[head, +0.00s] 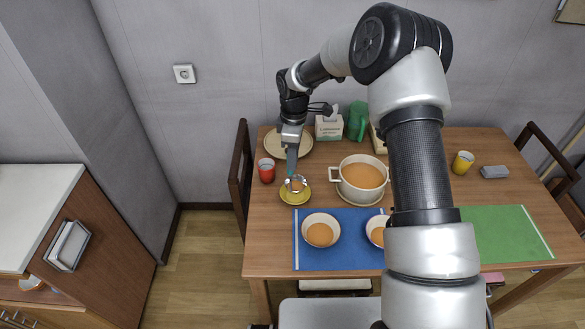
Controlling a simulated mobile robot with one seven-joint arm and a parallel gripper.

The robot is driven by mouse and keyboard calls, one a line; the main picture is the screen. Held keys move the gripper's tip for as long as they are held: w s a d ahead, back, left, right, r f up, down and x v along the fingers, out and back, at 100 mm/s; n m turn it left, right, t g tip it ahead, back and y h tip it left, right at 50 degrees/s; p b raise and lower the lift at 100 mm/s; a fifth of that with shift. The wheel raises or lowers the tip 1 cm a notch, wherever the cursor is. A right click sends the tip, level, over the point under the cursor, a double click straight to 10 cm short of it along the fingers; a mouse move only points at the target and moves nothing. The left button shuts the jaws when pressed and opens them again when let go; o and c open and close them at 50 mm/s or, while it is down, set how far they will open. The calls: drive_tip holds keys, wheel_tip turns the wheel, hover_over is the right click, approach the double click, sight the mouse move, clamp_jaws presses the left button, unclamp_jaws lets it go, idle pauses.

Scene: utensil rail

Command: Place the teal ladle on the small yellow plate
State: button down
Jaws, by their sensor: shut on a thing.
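My gripper (291,153) points down over the left part of the table and is shut on the teal ladle (291,171). Only a short bit of its teal handle shows below the fingers. The ladle's bowl, metallic with something orange-brown in it, is at the small yellow plate (296,200), over its upper middle. I cannot tell whether the bowl touches the plate or hangs just above it.
A white pot (338,185) of orange soup stands right of the plate. A red cup (266,170) is to the left. A bowl (321,218) sits on the blue mat (310,262) in front. A large plate (273,144), a carton (329,128) and a green pitcher (358,120) stand behind.

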drive_tip(key=shift+f, duration=1.95)
drive_tip(key=shift+f, duration=0.15)
drive_tip(key=c, duration=1.7)
unclamp_jaws()
drive_tip(key=shift+o, duration=0.2)
